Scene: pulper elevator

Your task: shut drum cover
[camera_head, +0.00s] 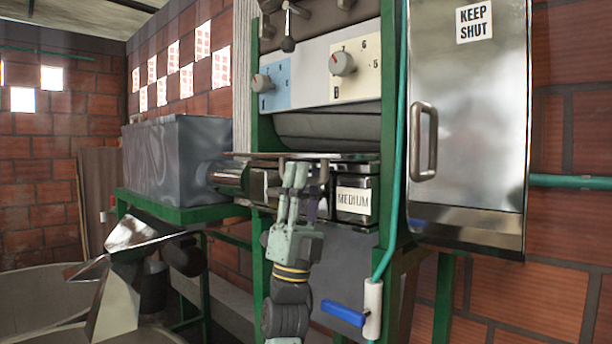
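A steel panel (467,120) with a "KEEP SHUT" label and a bar handle (424,142) stands at the right of the machine; it looks like the drum cover, swung out to the side. To its left, a dark rounded drum surface (328,128) shows bare below the dial panel. My gripper (296,172) points up in front of the machine, below the drum and left of the handle, clear of the panel. Its two pale green fingers are close together in this view; whether they are open or shut is unclear. I see nothing held between them.
A block marked "MEDIUM" (354,202) sits just right of my gripper. A green pipe (397,150) with a blue-handled valve (344,314) runs between machine and panel. Dials (342,63) sit above the drum. A grey box (168,165) and metal chute (150,232) are at left.

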